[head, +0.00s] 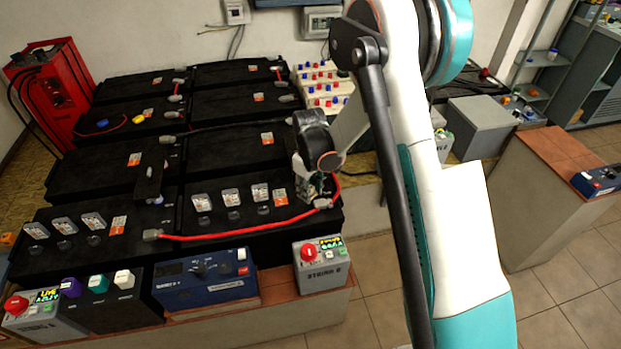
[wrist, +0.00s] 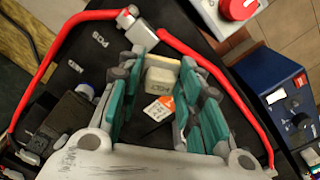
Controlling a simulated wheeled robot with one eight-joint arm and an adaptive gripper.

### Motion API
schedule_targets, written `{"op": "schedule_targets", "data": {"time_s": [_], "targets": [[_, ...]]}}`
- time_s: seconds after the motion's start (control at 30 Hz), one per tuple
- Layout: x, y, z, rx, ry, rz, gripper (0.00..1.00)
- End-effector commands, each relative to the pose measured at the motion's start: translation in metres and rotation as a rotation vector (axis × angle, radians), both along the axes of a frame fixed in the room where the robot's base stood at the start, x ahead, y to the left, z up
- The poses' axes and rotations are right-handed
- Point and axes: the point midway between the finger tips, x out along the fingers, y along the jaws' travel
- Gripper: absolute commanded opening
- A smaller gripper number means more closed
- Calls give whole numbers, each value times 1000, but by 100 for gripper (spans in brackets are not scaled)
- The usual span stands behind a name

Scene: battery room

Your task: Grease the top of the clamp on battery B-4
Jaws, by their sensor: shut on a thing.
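My gripper (head: 314,188) is low over the right end of the front-row black battery (head: 240,222) in the head view. In the wrist view its teal fingers (wrist: 160,82) are shut on a small cream block with dark lettering (wrist: 161,76). A grey clamp (wrist: 138,28) with red cables on both sides lies just beyond the fingertips; it also shows in the head view (head: 323,203). The block appears apart from the clamp, but its height above the battery is hard to judge. I cannot read a B-4 mark.
Red cable (head: 240,235) runs along the battery's front edge to another grey clamp (head: 153,235). Raised clear vent caps (head: 232,196) stand on top. A grey box with a red knob (head: 320,264) and a blue meter (head: 203,281) stand in front.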

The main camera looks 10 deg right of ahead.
Motion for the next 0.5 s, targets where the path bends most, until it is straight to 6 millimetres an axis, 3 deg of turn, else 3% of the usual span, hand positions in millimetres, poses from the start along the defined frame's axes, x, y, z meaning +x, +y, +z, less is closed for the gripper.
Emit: {"op": "schedule_targets", "data": {"time_s": [0.3, 0.5], "targets": [[2, 4, 31, 0, 0, -3, 14], [4, 5, 39, 0, 0, -4, 14]]}}
